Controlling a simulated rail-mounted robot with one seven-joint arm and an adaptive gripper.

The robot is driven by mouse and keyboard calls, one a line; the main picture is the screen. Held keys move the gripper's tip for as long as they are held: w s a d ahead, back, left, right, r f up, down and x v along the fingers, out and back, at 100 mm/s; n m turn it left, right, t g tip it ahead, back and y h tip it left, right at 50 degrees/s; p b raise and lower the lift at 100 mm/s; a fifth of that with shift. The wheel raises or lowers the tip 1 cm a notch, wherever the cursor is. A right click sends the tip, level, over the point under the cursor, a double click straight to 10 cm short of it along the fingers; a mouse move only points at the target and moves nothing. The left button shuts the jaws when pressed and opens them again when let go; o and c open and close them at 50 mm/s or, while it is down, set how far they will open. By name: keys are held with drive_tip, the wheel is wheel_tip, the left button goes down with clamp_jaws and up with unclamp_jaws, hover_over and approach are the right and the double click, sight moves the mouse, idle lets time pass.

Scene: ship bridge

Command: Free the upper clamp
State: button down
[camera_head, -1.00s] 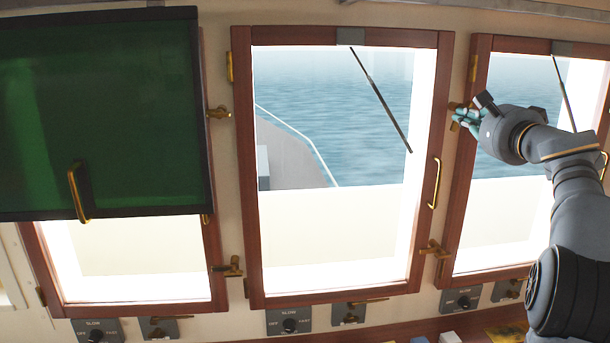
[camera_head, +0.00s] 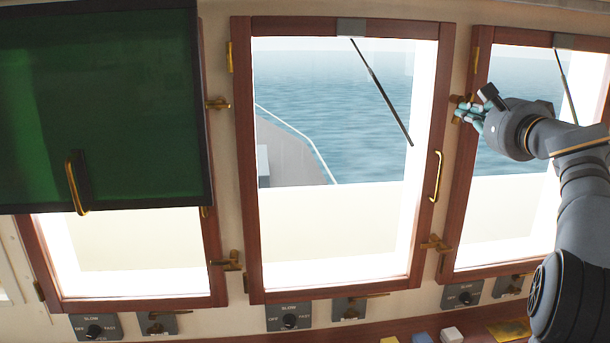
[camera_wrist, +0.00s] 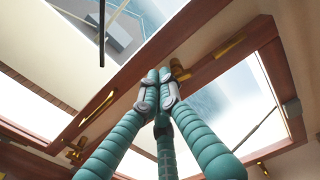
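The upper clamp (camera_head: 460,99) is a small brass fitting on the upper post between the middle and right windows. My gripper (camera_head: 462,115) has teal jointed fingers and is right at this clamp, reaching in from the right. In the wrist view, my gripper's fingertips (camera_wrist: 158,76) are drawn together, and the brass of the upper clamp (camera_wrist: 180,70) shows just beyond and right of them. The fingers partly hide the clamp. I cannot tell whether they touch it; nothing shows between them. The middle window's wooden frame (camera_head: 444,130) lies flat along the wall.
A lower brass clamp (camera_head: 435,244) and a brass handle (camera_head: 437,177) are on the middle window's right side. A green panel (camera_head: 110,110) covers the left window's upper part. Control boxes (camera_head: 288,318) line the wall below. Small blocks (camera_head: 451,335) lie on the ledge.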

drive_tip(key=s, duration=0.1)
drive_tip(key=s+b, duration=0.1)
drive_tip(key=s, duration=0.2)
drive_tip(key=shift+d, duration=0.3)
wheel_tip(320, 180, up, 5)
drive_tip(key=s+p, duration=0.2)
drive_tip(key=p, duration=0.4)
drive_tip(key=w+a+f+p, duration=0.1)
drive_tip(key=w+f, duration=0.2)
drive_tip(key=w, duration=0.4)
drive_tip(key=shift+w+a, duration=0.25)
drive_tip(key=shift+w, duration=0.15)
drive_tip(key=shift+f, duration=0.1)
